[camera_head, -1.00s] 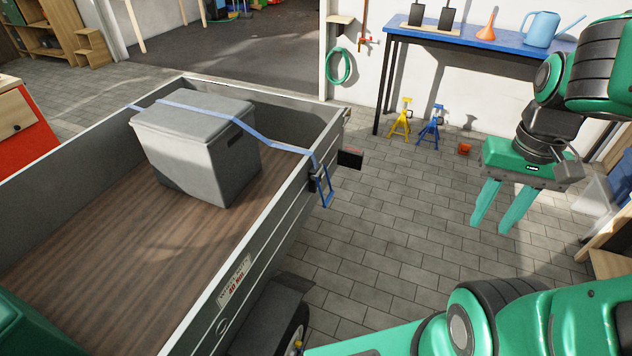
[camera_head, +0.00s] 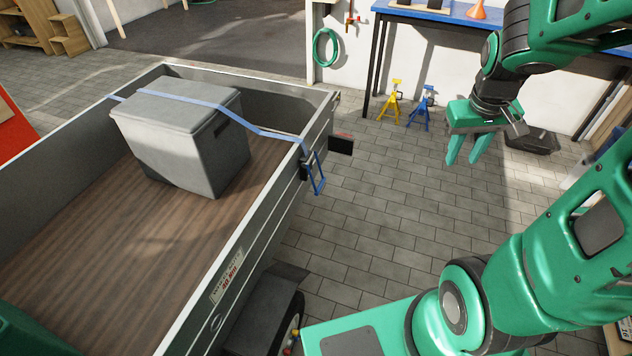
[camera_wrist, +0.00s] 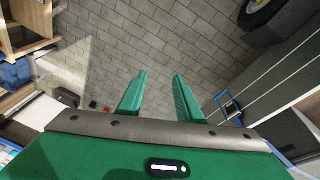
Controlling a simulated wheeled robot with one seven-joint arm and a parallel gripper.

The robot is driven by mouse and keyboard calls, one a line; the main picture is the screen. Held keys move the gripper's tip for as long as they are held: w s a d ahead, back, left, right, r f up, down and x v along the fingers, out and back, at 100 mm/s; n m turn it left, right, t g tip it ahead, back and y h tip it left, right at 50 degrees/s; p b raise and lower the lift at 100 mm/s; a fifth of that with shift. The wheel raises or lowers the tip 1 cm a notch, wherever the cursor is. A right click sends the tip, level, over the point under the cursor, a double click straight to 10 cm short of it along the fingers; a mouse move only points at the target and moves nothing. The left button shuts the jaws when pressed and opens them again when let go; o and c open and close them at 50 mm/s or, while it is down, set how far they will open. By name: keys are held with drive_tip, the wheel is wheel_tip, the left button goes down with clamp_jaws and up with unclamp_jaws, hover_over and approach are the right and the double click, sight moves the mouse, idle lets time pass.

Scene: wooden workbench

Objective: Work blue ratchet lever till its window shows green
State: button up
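The blue ratchet lever (camera_head: 317,178) hangs on the outer side of the trailer wall, at the end of a blue strap (camera_head: 205,103). Its dark ratchet body (camera_head: 307,165) sits near the rim; I cannot make out a window or its colour. The lever also shows in the wrist view (camera_wrist: 227,102), right of my fingers. The strap runs over a grey box (camera_head: 185,140) in the trailer. My gripper (camera_head: 464,160) hangs in the air to the right of the lever, well apart from it. In the wrist view its two green fingers (camera_wrist: 160,80) are apart with nothing between them.
The grey trailer (camera_head: 240,255) with a wooden floor fills the left. A dark plate (camera_head: 341,145) juts out beside the lever. Yellow (camera_head: 391,103) and blue (camera_head: 421,108) stands are by the blue bench (camera_head: 430,14). The paved floor between trailer and gripper is clear.

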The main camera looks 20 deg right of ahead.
drive_tip(key=w+d+f+n+t+h, duration=0.1)
drive_tip(key=w+f+n+t, duration=0.3)
drive_tip(key=w, duration=0.7)
drive_tip(key=w+d+f+n+h, duration=0.1)
drive_tip(key=w+f+n, duration=0.2)
drive_tip(key=w+f, duration=0.55)
drive_tip(key=w+a+f+n+t, duration=0.2)
drive_tip(key=w+a+f+n, duration=0.15)
drive_tip(key=w, duration=0.35)
drive_tip(key=w+a+f+n+t, duration=0.2)
drive_tip(key=w+f, duration=0.2)
drive_tip(key=w, duration=0.3)
drive_tip(key=w+a+f+n+t+y, duration=0.2)
drive_tip(key=a+f+n, duration=0.15)
drive_tip(key=f, duration=0.25)
drive_tip(key=w+a+f+n+t+y, duration=0.1)
drive_tip(key=w+a+f+n+t, duration=0.1)
drive_tip(key=a+f, duration=0.35)
drive_tip(key=s+a+f+n+t+y, duration=0.3)
drive_tip(key=s+a+f+n+y, duration=0.15)
drive_tip(key=s+a+f, duration=0.45)
drive_tip(key=f+x, duration=0.1)
drive_tip(key=x, duration=1)
drive_tip(key=shift+w+d+n+h, duration=0.25)
drive_tip(key=shift+w+n+h, duration=0.1)
drive_tip(key=shift+n, duration=0.1)
drive_tip(key=shift+s, duration=0.1)
clamp_jaws()
